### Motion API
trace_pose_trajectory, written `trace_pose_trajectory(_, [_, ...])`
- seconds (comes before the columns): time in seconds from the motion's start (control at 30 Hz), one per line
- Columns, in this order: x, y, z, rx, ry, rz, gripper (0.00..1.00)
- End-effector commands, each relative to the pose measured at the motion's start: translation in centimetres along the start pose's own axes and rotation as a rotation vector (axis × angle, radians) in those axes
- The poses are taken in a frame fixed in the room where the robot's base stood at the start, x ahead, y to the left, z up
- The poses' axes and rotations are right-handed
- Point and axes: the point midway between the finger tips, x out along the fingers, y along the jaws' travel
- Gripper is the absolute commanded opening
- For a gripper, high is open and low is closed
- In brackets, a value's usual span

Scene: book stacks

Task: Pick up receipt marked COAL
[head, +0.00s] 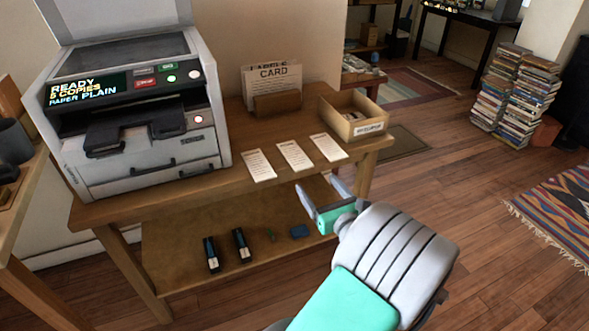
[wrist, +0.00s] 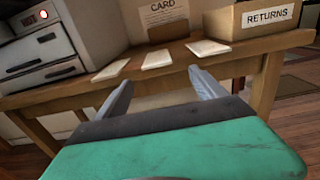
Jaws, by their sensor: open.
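Three small white receipts lie in a row along the table's front edge: a left one (head: 258,165), a middle one (head: 295,155) and a right one (head: 328,147). Their print is too small to read, so I cannot tell which is marked COAL. In the wrist view they appear edge-on as the left (wrist: 111,69), middle (wrist: 157,59) and right (wrist: 207,47) slips. My gripper (head: 318,188) is open and empty, just in front of the table edge. In the wrist view its fingers (wrist: 160,80) point toward the table, on either side of the middle receipt's direction.
A printer (head: 135,105) fills the table's left side. A card in a wooden holder (head: 276,104) stands at the back. An open box labelled RETURNS (wrist: 262,18) is at the right. The lower shelf (head: 175,260) holds staplers and small items. Book stacks (head: 515,92) stand far right.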

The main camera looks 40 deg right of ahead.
Motion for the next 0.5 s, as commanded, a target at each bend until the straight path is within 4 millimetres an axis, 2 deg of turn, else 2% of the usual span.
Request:
trace_pose_trajectory(0.33, [5.6, 0.6, 0.3, -0.01, -0.001, 0.011, 0.8])
trace_pose_trajectory(0.5, [6.7, 0.5, 0.5, -0.008, 0.001, 0.006, 0.8])
